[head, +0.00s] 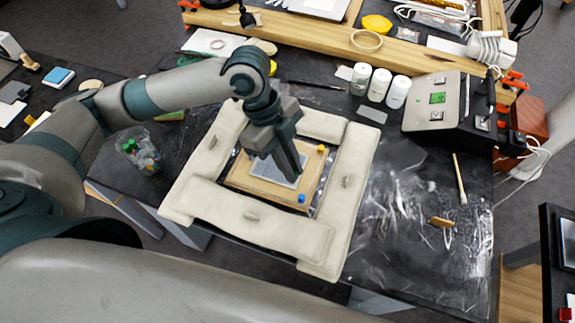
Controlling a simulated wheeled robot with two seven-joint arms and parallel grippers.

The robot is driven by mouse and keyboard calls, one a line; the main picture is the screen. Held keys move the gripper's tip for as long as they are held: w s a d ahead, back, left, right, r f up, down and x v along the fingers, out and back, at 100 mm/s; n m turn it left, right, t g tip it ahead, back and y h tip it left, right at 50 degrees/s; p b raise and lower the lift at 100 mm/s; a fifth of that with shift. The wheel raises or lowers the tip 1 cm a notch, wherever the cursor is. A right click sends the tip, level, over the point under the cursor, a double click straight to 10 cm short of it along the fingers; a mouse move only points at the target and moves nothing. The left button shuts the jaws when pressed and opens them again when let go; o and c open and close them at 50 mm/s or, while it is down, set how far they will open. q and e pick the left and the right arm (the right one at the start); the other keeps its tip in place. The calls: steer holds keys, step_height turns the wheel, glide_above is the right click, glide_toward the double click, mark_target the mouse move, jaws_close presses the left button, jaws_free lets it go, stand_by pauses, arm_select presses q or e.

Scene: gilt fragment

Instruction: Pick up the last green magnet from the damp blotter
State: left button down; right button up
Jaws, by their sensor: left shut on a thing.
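My left gripper (289,165) reaches down over the framed board, its fingers shut on a small green magnet (297,178). Only a sliver of the magnet shows at the fingertips. The pale grey blotter (262,172) lies on the wooden board (240,180), partly hidden by the gripper. I cannot tell whether the magnet still touches the blotter. A blue magnet (301,198) and a yellow one (321,148) sit toward the board's right side. My right gripper is not in view.
Padded cream bolsters (355,165) surround the board. A clear jar (138,150) with green pieces stands to the left. Several white-capped bottles (379,85) and a grey panel box (433,103) stand behind right. Crumpled clear film (410,220) covers the right tabletop.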

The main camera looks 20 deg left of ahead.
arm_select(q)
steer(key=s+d+r+b, duration=0.1)
steer(key=s+d+r, duration=0.4)
steer(key=s, duration=0.2)
steer(key=shift+d+r, duration=0.2)
steer(key=shift+d, duration=0.05)
steer(key=shift+s, duration=0.1)
